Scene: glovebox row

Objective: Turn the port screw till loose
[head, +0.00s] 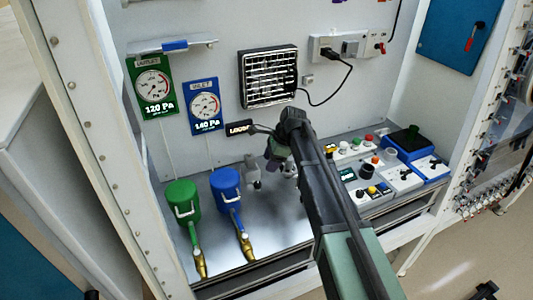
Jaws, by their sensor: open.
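My gripper (270,172) hangs below the bent end of my dark arm, over the back of the grey metal worktop (290,232). It is small and partly covered by my arm; its jaws are apart and nothing shows held in them. I cannot make out the port screw for certain. A small black label (239,128) reading something like "LOGGER" is on the back wall just left of my wrist. What lies directly behind my wrist and arm is hidden.
A green canister (181,200) and a blue canister (227,190) with brass fittings stand left of my gripper. Green (153,88) and blue (204,106) gauge panels and a vent grille (268,77) are on the wall. Control boxes (372,188) crowd the right side.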

